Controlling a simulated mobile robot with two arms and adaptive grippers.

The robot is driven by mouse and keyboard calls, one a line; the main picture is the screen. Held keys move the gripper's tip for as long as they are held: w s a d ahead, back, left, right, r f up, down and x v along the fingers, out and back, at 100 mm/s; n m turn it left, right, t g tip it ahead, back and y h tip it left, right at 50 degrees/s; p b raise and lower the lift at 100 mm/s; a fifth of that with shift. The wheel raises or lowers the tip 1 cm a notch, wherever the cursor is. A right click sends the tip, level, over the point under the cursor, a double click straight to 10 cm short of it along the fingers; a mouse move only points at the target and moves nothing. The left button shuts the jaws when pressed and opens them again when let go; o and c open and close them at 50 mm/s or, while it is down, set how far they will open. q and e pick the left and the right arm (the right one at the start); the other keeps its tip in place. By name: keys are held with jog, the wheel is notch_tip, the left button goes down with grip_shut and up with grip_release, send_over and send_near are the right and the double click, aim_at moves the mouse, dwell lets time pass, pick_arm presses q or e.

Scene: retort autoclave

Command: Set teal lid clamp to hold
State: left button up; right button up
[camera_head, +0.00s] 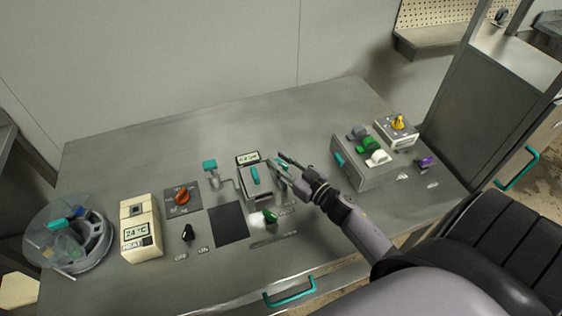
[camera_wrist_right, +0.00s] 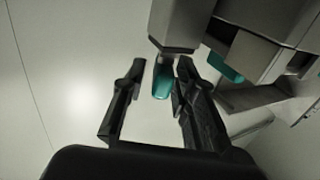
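My right gripper (camera_head: 279,168) is just right of a small grey box (camera_head: 257,187) on the steel bench. In the right wrist view my right gripper (camera_wrist_right: 160,68) has its two dark fingers apart. A teal piece (camera_wrist_right: 162,81) below a grey block shows in the gap, close to the right finger; I cannot tell whether they touch. A second teal piece (camera_wrist_right: 225,67) is right of the fingers. The box has a teal lever (camera_head: 255,175) on its face. I cannot tell for sure which teal part is the lid clamp. My left gripper is out of view.
A teal-topped lever (camera_head: 210,167) stands left of the box, and a green knob (camera_head: 270,216) is in front. A panel box (camera_head: 375,170) with several coloured knobs stands right of my arm. A cream meter (camera_head: 141,228) and a round drum (camera_head: 75,235) are at left. The bench back is clear.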

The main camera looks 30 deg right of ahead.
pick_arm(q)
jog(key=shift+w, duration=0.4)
pick_arm(e)
grip_shut()
